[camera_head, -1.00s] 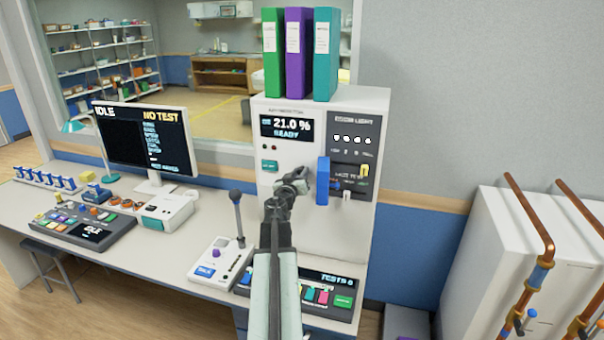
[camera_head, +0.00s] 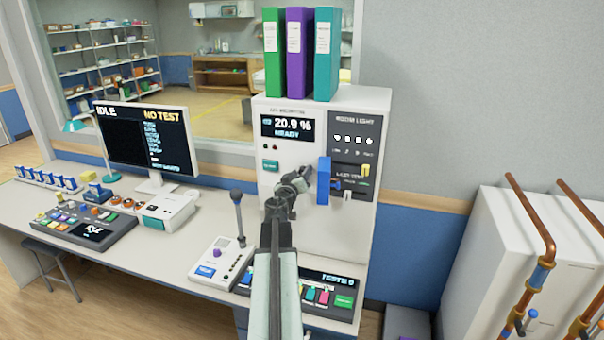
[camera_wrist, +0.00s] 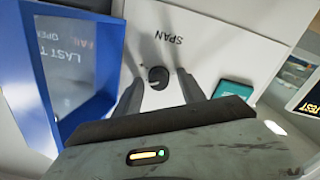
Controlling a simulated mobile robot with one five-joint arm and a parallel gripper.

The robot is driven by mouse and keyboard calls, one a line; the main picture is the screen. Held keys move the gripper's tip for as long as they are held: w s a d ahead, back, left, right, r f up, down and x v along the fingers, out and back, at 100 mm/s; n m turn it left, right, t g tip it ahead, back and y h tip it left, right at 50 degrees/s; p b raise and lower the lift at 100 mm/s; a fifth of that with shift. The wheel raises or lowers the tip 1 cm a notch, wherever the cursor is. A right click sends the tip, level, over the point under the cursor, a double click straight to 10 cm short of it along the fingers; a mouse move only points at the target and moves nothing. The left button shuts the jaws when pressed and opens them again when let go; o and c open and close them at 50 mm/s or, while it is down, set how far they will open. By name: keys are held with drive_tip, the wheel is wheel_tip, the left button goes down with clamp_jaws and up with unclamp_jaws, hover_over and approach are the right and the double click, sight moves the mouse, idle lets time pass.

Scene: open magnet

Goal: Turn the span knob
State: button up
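The span knob (camera_wrist: 158,78) is a small dark round knob on a white panel, below the upside-down word SPAN in the wrist view. My gripper (camera_wrist: 161,85) is open, with one dark finger on each side of the knob and visible gaps between. I cannot tell how deep the fingertips reach along it. In the head view my gripper (camera_head: 303,178) is at the front of the white analyzer cabinet (camera_head: 285,228), and the knob is hidden behind it. The cabinet's display (camera_head: 287,128) reads 20.9 % and READY.
A teal button (camera_head: 270,166) is left of my gripper.

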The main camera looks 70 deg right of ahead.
drive_tip(key=shift+a, duration=0.1)
drive_tip(key=a, duration=0.7)
drive_tip(key=shift+s+a, duration=0.2)
drive_tip(key=shift+a, duration=0.15)
